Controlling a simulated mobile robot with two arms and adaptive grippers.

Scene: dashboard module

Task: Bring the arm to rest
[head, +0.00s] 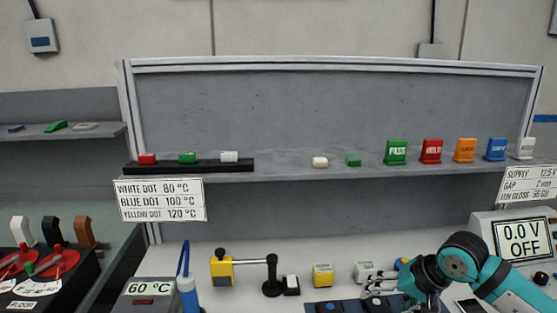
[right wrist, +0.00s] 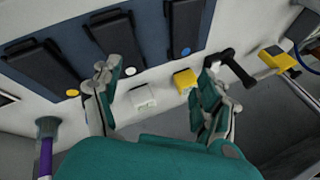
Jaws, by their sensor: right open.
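My right arm comes in from the right in the head view, with its teal and grey right gripper (head: 388,285) low over the bench at the lower right. In the right wrist view the two fingers of the right gripper (right wrist: 162,78) stand wide apart. No object is held between them. A white block (right wrist: 143,98) and a yellow block (right wrist: 184,80) show on the bench beyond the gap. In the head view the yellow block (head: 322,275) is left of the gripper. My left gripper is not in view.
Dark plates (right wrist: 120,48) lie on a blue mat near the fingers. A yellow-and-black tool on a stand (head: 222,268) is to the left. A meter reading 0.0 V OFF (head: 522,236) stands near my right arm. A shelf (head: 290,172) with coloured blocks runs above the bench.

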